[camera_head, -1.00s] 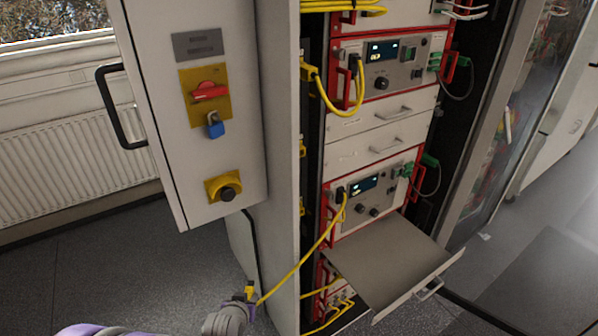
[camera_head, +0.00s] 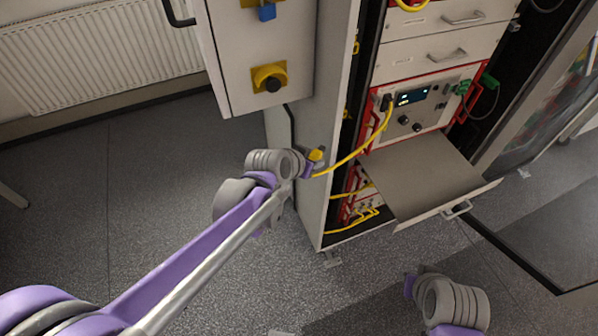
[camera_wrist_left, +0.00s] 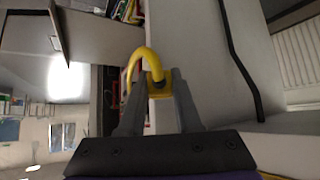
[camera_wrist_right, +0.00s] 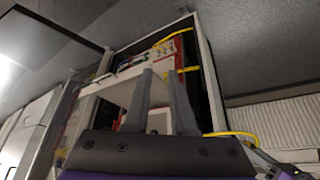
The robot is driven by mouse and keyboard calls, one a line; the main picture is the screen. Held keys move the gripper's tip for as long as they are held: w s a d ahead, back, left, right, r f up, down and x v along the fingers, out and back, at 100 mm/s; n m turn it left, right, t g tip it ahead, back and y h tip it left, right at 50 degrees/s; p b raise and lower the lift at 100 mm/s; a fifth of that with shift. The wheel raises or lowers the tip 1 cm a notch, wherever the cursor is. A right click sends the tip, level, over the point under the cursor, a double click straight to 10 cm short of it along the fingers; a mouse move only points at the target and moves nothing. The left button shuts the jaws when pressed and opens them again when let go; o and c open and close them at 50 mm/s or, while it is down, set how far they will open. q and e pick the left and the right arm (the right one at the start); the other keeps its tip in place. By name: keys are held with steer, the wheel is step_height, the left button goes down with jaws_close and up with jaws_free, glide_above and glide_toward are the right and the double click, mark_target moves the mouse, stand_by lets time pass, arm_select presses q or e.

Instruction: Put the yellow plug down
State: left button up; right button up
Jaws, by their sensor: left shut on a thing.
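The yellow plug (camera_head: 316,155) is held beside the cabinet's white side panel, above the floor. My left gripper (camera_head: 306,168) is shut on it. In the left wrist view the plug (camera_wrist_left: 157,82) sits between the fingertips, which hide part of it. Its yellow cable (camera_head: 352,157) arches up to a black connector on the front of the lower red-framed device (camera_head: 425,105). My right gripper (camera_wrist_right: 160,82) has its fingers apart with nothing between them. In the head view only part of it shows, low in front of the cabinet.
A grey pull-out shelf (camera_head: 420,178) juts from the cabinet below the device. More yellow cables (camera_head: 352,222) hang at the cabinet's bottom. A white switch box (camera_head: 255,60) with a yellow-based knob is at upper left. The grey floor (camera_head: 100,220) at left is clear.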

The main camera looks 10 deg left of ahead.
arm_select(q)
steer(key=shift+w+d+r, duration=0.2)
steer(key=shift+d+r, duration=0.4)
steer(key=shift+r, duration=0.35)
arm_select(e)
steer(key=shift+o, duration=0.4)
arm_select(q)
steer(key=shift+d+r+m, duration=0.1)
steer(key=shift+r+m, duration=0.1)
steer(key=shift+m, duration=0.1)
arm_select(e)
steer(key=shift+o, duration=1.4)
steer(key=shift+w+a+r, duration=0.1)
steer(key=shift+w, duration=0.05)
steer(key=shift+o, duration=1.1)
steer(key=w+a+r, duration=0.2)
steer(key=w+r, duration=0.2)
steer(key=w, duration=0.1)
steer(key=shift+a+r, duration=0.3)
steer(key=shift+r, duration=0.1)
steer(key=w+a+r+g, duration=0.1)
steer(key=w+a+r, duration=0.5)
steer(key=w+a, duration=0.4)
steer(key=w+a+r, duration=0.7)
steer(key=w+a, duration=0.1)
steer(key=a, duration=0.3)
steer(key=x, duration=1.1)
steer(key=shift+a+f, duration=0.2)
steer(key=shift+f, duration=0.15)
